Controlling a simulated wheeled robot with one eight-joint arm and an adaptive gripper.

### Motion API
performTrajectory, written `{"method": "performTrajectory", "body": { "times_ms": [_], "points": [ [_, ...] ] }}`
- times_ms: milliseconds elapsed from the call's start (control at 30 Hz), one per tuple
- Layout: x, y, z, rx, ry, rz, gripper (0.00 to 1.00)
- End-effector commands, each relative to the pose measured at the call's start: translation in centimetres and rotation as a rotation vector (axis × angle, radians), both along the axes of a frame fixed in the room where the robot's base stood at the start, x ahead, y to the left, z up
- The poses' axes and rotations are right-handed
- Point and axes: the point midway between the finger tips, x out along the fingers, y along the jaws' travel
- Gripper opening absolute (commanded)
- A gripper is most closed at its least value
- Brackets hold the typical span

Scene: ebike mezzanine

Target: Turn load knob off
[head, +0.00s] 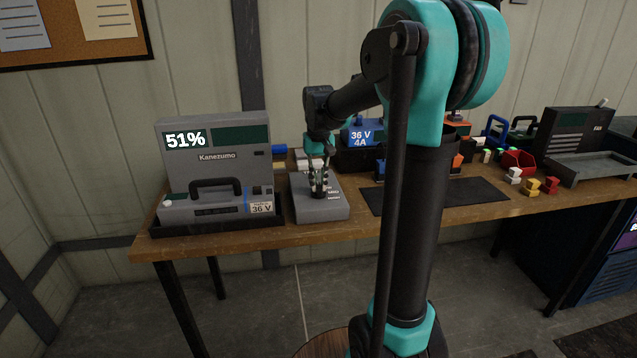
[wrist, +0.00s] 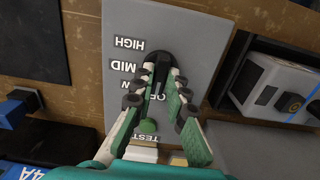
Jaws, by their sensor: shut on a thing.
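The load knob (wrist: 158,55) is black and sits on the grey load box (wrist: 205,28), whose face carries the labels HIGH, MID, a partly covered one, OFF and TEST. My gripper (wrist: 161,72) is shut on the knob, with one finger on either side of it. The fingers hide much of the knob, and I cannot tell which label it points to. In the head view, my gripper (head: 319,190) reaches down onto the load box (head: 322,212) on the bench.
The grey Kanezumo battery unit (head: 215,135), reading 51%, stands in a black tray left of the load box. A blue 36 V 4A charger (head: 362,134) is behind to the right. A dark mat (head: 470,195) lies to the right on the wooden bench (head: 270,238).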

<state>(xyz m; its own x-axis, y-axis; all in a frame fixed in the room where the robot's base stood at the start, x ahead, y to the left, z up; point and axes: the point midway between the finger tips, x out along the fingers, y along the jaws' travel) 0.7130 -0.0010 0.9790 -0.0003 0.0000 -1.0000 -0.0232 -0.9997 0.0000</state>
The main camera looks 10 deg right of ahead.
Motion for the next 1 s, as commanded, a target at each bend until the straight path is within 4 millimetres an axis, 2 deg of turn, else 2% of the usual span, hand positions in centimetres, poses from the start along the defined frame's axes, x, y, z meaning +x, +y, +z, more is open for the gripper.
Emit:
{"method": "performTrajectory", "body": {
  "times_ms": [567, 600, 733, 767, 1000],
  "points": [
    [0.03, 0.00, 0.03, 0.000, -0.001, 0.039, 0.00],
    [0.04, 0.00, 0.03, 0.000, -0.001, 0.039, 0.16],
    [0.03, 0.00, 0.02, 0.000, 0.000, 0.039, 0.32],
    [0.03, 0.00, 0.02, 0.000, 0.000, 0.039, 0.34],
    [0.01, 0.00, 0.02, 0.000, 0.000, 0.038, 0.34]
  ]
}}
